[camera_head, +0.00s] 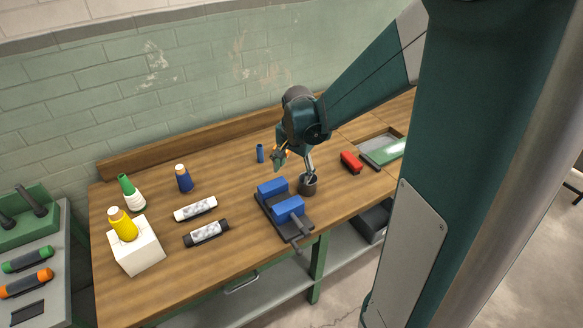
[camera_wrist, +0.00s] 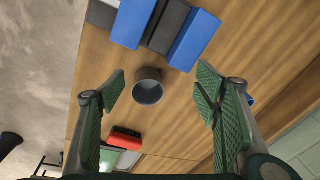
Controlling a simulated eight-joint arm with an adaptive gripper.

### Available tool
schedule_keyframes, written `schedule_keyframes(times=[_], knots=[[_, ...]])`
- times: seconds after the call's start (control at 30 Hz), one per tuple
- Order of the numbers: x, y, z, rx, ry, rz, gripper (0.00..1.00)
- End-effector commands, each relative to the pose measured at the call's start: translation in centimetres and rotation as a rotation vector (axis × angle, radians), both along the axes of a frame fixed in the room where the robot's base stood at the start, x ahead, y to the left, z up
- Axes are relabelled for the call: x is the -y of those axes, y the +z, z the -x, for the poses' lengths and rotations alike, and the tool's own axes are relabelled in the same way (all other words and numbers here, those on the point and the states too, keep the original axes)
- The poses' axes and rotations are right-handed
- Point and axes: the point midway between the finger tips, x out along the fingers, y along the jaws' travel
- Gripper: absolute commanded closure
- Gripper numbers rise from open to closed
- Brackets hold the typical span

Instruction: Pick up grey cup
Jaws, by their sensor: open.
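The grey cup (camera_head: 308,187) stands upright on the wooden workbench, just right of the blue vise. In the wrist view the cup (camera_wrist: 148,87) shows its open mouth and lies between the two fingers, nearer the left one. My gripper (camera_head: 295,169) is above the cup with its fingers spread; one finger overlaps the cup's mouth in the head view. In the wrist view my gripper (camera_wrist: 162,84) is open, with green pads on both sides and a visible gap to the cup. I cannot tell the exact height above it.
The blue vise (camera_head: 272,187) stands close beside the cup. A red object (camera_head: 351,162) and a tray (camera_head: 373,139) lie to the right. A blue cylinder (camera_head: 260,153) stands behind. Several bottles and a white box (camera_head: 137,251) are at left.

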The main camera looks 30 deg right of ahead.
Motion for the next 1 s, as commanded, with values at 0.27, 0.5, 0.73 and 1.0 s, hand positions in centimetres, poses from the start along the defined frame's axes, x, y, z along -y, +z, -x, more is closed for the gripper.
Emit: schedule_keyframes(times=[0.27,0.5,0.73,1.0], knots=[[3.3,-1.2,-1.5,-0.053,-0.146,-0.032,0.38],[6.0,-2.9,-2.3,-0.098,-0.273,-0.056,0.38],[7.8,-4.6,-2.6,-0.131,-0.366,-0.073,0.38],[8.5,-5.3,-2.7,-0.144,-0.402,-0.079,0.38]])
